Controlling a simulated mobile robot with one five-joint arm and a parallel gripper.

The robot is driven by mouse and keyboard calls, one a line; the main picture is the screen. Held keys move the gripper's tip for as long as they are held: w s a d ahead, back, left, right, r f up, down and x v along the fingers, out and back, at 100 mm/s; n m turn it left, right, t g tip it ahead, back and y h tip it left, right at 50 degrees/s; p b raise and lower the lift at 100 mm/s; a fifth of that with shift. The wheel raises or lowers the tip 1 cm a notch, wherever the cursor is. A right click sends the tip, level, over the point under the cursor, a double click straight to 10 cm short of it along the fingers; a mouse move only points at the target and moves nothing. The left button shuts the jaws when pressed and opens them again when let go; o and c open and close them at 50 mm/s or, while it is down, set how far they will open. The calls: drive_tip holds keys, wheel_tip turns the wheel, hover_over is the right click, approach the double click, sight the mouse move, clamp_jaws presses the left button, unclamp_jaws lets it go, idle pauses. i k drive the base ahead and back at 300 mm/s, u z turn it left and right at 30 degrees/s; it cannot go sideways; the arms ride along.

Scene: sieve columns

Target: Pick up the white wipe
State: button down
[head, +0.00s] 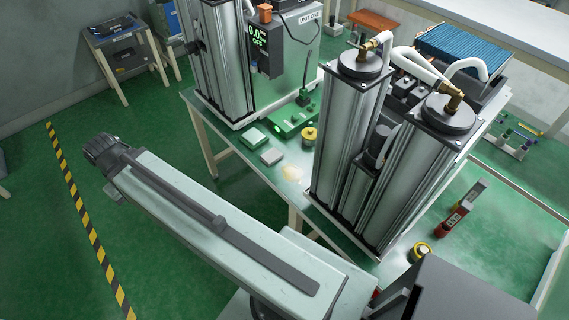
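No item is plainly a white wipe. Two small flat pale pieces lie on the table's front left part: a whitish-green one (253,137) and a greyer one (271,156) just right of and nearer than it. A thin cream patch (291,173) lies flat on the tabletop nearer still; I cannot tell if it is a cloth or a spill. My arm stretches across the lower left, apart from these pieces. My gripper's fingers do not show.
Two tall metal columns (348,135) with brass fittings and white hoses stand on the table (226,127), right of the pale pieces. A grey column unit (222,60) stands behind. Green floor at left is open.

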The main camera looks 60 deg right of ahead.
sight(271, 156)
drive_tip(key=u, duration=0.05)
drive_tip(key=k, duration=0.1)
drive_tip(key=u, duration=0.4)
drive_tip(key=i, duration=0.65)
drive_tip(key=z, duration=2.45)
